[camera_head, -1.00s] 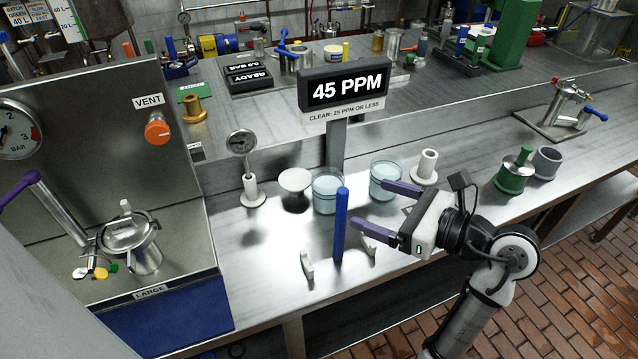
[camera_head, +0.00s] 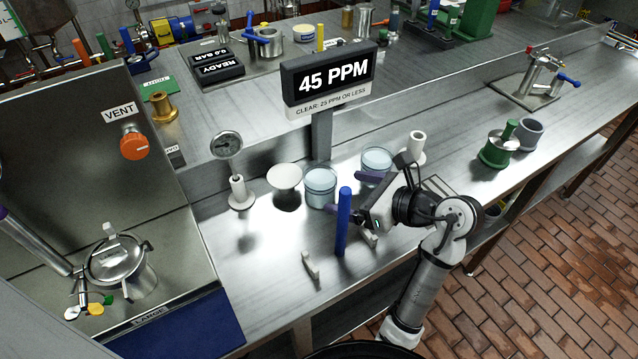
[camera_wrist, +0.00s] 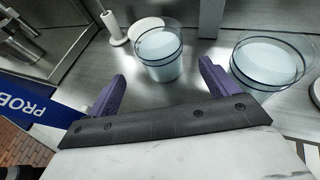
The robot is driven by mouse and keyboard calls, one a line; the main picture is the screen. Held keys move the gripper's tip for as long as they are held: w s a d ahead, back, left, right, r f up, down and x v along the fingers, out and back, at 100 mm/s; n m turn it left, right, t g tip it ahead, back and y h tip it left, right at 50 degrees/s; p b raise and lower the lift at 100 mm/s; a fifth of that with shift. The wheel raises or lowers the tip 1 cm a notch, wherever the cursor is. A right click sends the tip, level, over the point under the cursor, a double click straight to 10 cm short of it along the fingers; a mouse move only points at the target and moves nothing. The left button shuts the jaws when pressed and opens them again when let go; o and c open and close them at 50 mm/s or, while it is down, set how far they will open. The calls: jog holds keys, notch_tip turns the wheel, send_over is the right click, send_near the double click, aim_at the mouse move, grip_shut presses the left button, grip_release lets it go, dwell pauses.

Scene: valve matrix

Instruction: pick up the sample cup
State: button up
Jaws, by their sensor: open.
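Two clear cups of pale blue liquid stand side by side on the steel bench: a left cup (camera_head: 320,187) and a right cup (camera_head: 377,163). I cannot tell which one is the sample cup. My gripper (camera_head: 350,193) is open and empty, low over the bench just in front of the cups. In the wrist view, the left cup (camera_wrist: 159,52) is beyond the gap between the purple fingertips (camera_wrist: 162,75), apart from them. The right cup (camera_wrist: 268,62) is outside the right finger. In the head view, my gripper partly hides the right cup's lower part.
A blue upright probe (camera_head: 343,225) stands close to my gripper, between two small white brackets (camera_head: 311,265). A round white pad (camera_head: 285,176), a gauge on a stand (camera_head: 239,190) and a white spool (camera_head: 416,146) flank the cups. The 45 PPM display (camera_head: 331,75) rises behind.

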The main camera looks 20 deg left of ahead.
aim_at(333, 190)
jog(key=x, duration=0.3)
jog(key=shift+w+a+p, duration=0.1)
jog(key=shift+a+p, duration=0.1)
jog(key=shift+p, duration=0.2)
jog(key=p+x, duration=0.1)
jog(key=x, duration=0.1)
jog(key=p+x, duration=0.1)
jog(key=x, duration=0.2)
jog(key=shift+d+f, duration=0.2)
jog(key=shift+f, duration=0.1)
jog(key=c, duration=1.1)
jog(key=shift+c, duration=0.6)
jog(key=shift+r, duration=0.1)
